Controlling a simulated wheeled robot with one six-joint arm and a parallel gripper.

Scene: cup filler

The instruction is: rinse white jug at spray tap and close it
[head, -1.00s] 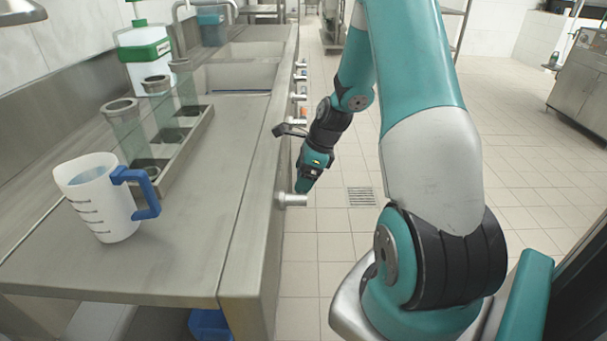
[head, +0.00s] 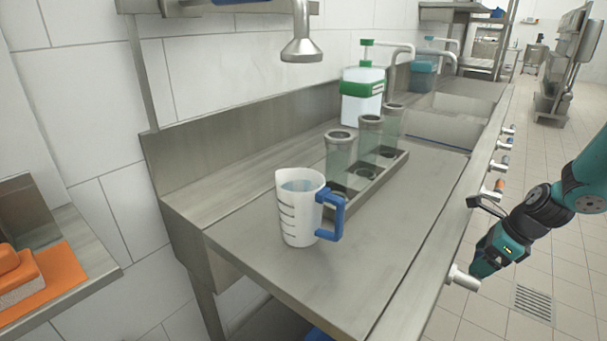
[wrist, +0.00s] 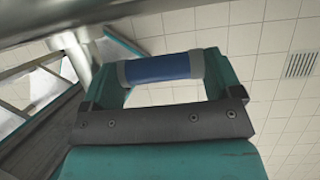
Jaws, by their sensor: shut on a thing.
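The white jug (head: 300,222), with dark marks and a blue handle, stands upright on the steel counter, with bluish liquid inside. The spray tap's head (head: 301,46) hangs above and behind it; no stream shows below it. My gripper (head: 480,272) is at the counter's front edge, right of the jug and apart from it, by the nearest silver tap knob (head: 463,279). In the wrist view my gripper (wrist: 163,70) is shut on a short blue cylinder (wrist: 161,68), apparently the tap's handle. How it joins the silver knob is hidden.
A rack (head: 370,196) with several glass tubes stands behind the jug. Further back are a green-capped bottle (head: 362,97) and a sink (head: 440,129). More knobs (head: 498,187) line the front edge. An orange mat (head: 50,279) lies on a shelf at left.

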